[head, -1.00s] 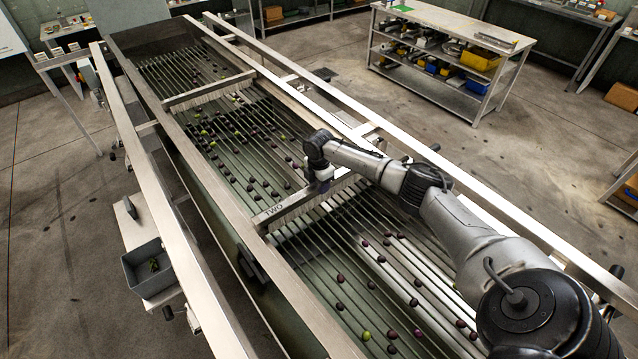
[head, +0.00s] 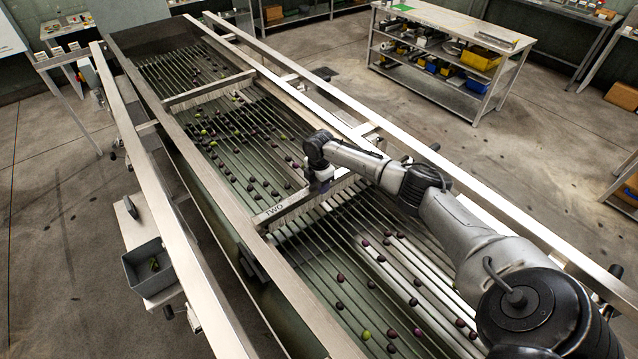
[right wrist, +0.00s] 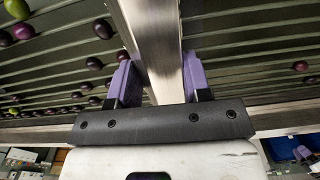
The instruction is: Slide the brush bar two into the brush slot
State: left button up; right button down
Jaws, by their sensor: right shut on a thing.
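Brush bar two (head: 290,203), a pale metal bar marked TWO with bristles beneath, lies crosswise over the roller bed. Its left end is close to the inner side of the left frame rail. My right gripper (head: 319,186) is shut on the bar from above, right of the lettering. In the right wrist view, the purple fingers (right wrist: 160,82) stand on both sides of the bar (right wrist: 152,35). The brush slot cannot be made out; the bar, rail and arm cover that area, so I cannot tell how the ends sit. My left gripper is out of view.
The roller bed (head: 400,272) carries scattered dark and green olives. Another crossbar (head: 208,90) spans it farther up. Long metal rails (head: 290,300) flank the bed. A grey bin (head: 150,270) sits at the left, and a shelved workbench (head: 450,45) stands behind at the right.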

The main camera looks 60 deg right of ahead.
jog(key=shift+f+b, duration=0.4)
jog(key=shift+f, duration=0.2)
jog(key=shift+f+b, duration=0.35)
jog(key=shift+f, duration=0.2)
jog(key=shift+c, duration=2.4)
grip_release()
notch_tip(320, 180, up, 12)
jog(key=shift+r, duration=0.9)
